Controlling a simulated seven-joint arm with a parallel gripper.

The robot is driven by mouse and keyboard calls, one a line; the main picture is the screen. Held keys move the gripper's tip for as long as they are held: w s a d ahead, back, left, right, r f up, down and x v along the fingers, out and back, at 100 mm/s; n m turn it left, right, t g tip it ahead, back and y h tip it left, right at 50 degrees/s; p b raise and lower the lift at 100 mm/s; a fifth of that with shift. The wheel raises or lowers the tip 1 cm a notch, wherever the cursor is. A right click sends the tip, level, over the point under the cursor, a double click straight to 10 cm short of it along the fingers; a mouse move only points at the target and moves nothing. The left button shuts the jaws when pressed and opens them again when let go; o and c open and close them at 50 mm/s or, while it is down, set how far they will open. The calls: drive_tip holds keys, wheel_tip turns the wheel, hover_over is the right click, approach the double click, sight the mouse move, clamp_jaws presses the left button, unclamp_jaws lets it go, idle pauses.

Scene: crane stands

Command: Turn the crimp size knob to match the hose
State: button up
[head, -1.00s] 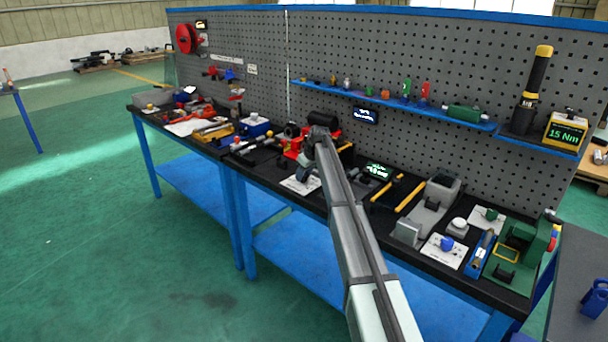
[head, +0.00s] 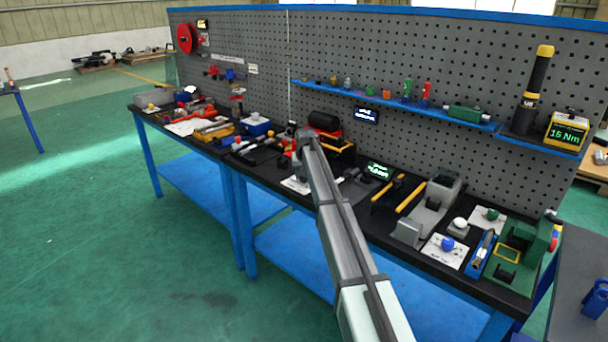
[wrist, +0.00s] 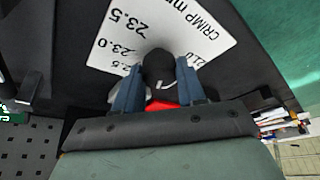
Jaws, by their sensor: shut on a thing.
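The crimp size knob (wrist: 158,66) is dark and rounded, over a white plate (wrist: 205,30) lettered "CRIMP m…" with 23.5 and 23.0 readable. Other numbers on the plate are partly covered. My gripper (wrist: 157,85) has its two blue-grey fingers shut on the knob, one on each side. A small red part shows between the fingers; I cannot tell if it belongs to the knob. The knob's pointer direction is not clear. In the head view the plate's edge (head: 292,186) shows beneath my arm, which hides the knob. I cannot identify the hose for certain.
A small lit display (head: 379,170) stands right of my arm, its text too small to read. Yellow-handled pliers (head: 410,196) lie further right. A black cylinder (head: 323,120) on a red and black unit is behind. Another display (head: 366,116) hangs on the pegboard.

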idle(0.3)
drive_tip(key=o, duration=1.1)
drive_tip(key=shift+c, duration=0.2)
drive_tip(key=shift+r, duration=0.15)
drive_tip(key=v, duration=1.3)
drive_tip(key=shift+r, duration=0.25)
drive_tip(key=shift+s+a, duration=0.1)
